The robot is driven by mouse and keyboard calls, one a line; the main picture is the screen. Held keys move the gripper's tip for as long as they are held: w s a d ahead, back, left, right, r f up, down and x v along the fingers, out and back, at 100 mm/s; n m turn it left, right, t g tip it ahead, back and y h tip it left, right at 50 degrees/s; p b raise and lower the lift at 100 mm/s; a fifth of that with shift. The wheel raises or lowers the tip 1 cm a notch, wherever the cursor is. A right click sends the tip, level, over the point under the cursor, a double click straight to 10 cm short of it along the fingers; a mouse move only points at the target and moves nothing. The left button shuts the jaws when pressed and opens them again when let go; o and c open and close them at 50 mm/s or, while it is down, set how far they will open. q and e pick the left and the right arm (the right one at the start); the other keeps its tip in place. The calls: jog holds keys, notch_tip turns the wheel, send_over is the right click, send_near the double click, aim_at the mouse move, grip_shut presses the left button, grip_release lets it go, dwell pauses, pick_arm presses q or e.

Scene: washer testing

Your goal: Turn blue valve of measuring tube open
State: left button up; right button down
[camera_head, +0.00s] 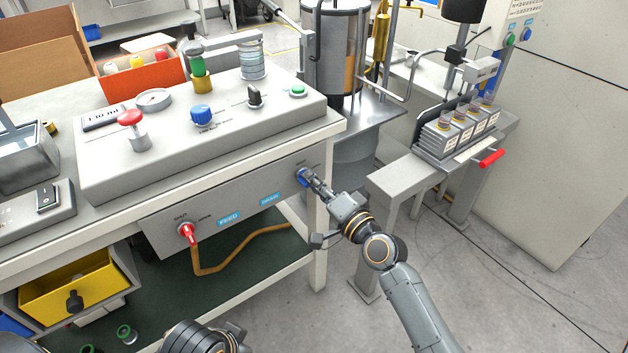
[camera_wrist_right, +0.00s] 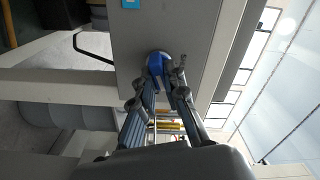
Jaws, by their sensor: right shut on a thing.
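The blue valve (camera_head: 303,177) sits at the right end of the grey front panel under the bench top, by the table leg. My right gripper (camera_head: 314,184) reaches it from the lower right and is shut on it. In the right wrist view, the blue valve (camera_wrist_right: 158,62) shows between the fingertips of the right gripper (camera_wrist_right: 165,72), which partly cover it. A red valve (camera_head: 187,232) is at the panel's left end, with a brown hose hanging below it. The fingers of my left gripper cannot be made out.
A control box (camera_head: 200,130) with a red button, blue knob and green button stands on the bench. A rack with a red handle (camera_head: 491,158) is at right. The floor at lower right is clear.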

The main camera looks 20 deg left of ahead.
jog(key=shift+f+m+p, duration=0.1)
jog(key=shift+m+p, duration=0.3)
jog(key=shift+m, duration=1.6)
jog(key=c, duration=1.4)
grip_release()
jog(key=v, duration=1.2)
